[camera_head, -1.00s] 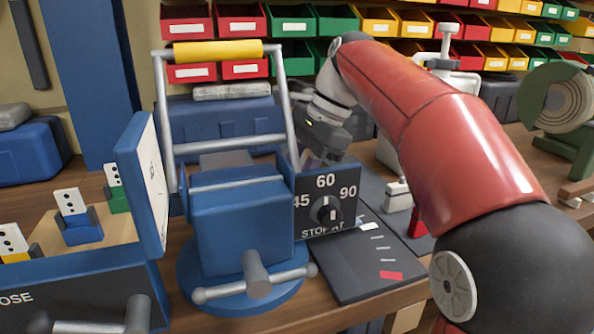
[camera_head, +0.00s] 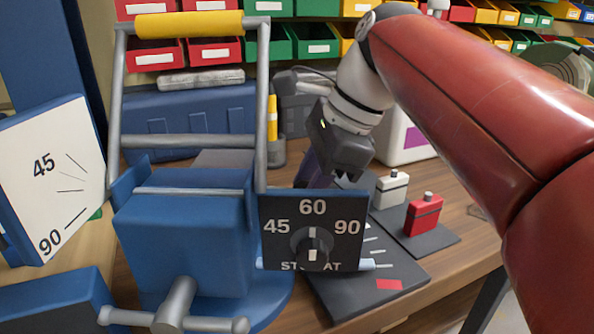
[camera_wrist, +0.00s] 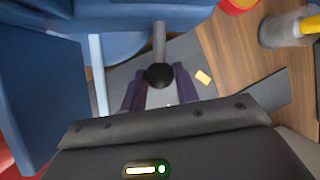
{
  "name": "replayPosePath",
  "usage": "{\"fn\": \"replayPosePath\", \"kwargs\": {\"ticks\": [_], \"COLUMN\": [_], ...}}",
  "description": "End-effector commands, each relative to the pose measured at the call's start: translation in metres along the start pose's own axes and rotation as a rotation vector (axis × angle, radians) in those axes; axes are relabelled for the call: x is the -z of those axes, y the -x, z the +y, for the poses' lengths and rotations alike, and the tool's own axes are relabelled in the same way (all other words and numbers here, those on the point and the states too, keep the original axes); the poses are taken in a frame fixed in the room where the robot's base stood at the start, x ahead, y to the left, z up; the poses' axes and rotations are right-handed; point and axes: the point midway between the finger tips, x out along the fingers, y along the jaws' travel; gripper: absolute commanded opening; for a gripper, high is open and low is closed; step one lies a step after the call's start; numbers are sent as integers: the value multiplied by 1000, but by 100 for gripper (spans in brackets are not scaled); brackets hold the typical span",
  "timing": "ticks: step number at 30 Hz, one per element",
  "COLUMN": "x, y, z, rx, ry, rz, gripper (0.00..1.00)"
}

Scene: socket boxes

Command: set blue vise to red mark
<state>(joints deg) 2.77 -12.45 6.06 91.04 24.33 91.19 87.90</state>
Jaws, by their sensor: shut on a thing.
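The blue vise (camera_head: 185,235) stands on the bench at left centre in the head view, with its body also at the left of the wrist view (camera_wrist: 45,90). A black-knobbed lever (camera_wrist: 160,75) reaches out from the vise. My gripper (camera_wrist: 160,92) is shut on this knob, a purple finger on each side. In the head view my gripper (camera_head: 316,172) is behind the dial plate (camera_head: 312,230), which hides the lever. The red mark (camera_head: 389,284) lies at the near end of a dark scale plate (camera_head: 345,300), below several white marks. A yellow mark (camera_wrist: 203,77) shows in the wrist view.
A white-faced board (camera_head: 50,185) stands at left. A red box (camera_head: 423,216) and a white box (camera_head: 391,189) stand on dark mats at right. A blue case (camera_head: 190,122) and a pen cup (camera_head: 276,152) are behind. Bare bench lies at right.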

Motion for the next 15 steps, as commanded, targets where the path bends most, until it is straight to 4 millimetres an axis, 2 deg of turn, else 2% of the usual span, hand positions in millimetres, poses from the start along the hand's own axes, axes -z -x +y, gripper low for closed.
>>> {"fn": "replayPosePath", "kwargs": {"ticks": [6, 15], "x": [4, 4], "y": [4, 4], "z": [9, 11], "rx": [24, 32], "ry": [-62, -77], "rz": [15, 19], "gripper": [0, 0]}}
